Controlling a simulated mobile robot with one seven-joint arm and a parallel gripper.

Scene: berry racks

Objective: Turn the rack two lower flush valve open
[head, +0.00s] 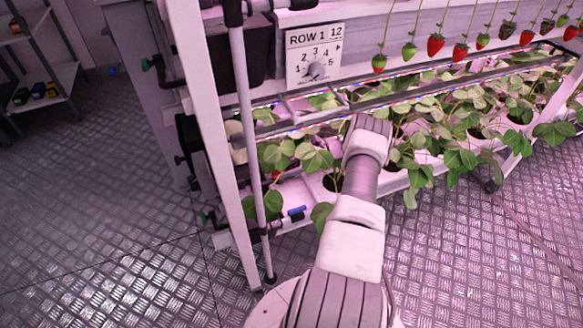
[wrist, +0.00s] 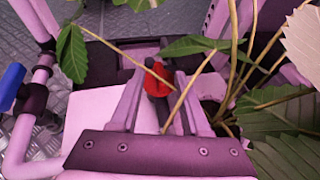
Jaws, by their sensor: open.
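In the wrist view a blue lever (wrist: 12,84) shows at the left edge, partly cut off, beside a pipe with a black collar. My gripper (wrist: 158,76) is open in the wrist view, pointing away from the camera. A small red rounded thing shows between or beyond its fingers; I cannot tell whether they touch. My gripper is hidden in the head view.
Strawberry leaves (head: 440,120) crowd around my arm, and leaves (wrist: 285,130) and stems cross the wrist view. A white rack post (head: 222,150) and a grey pipe (head: 243,110) stand to the left. A ROW 1 sign (head: 315,54) hangs above. The metal floor (head: 100,230) at left is clear.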

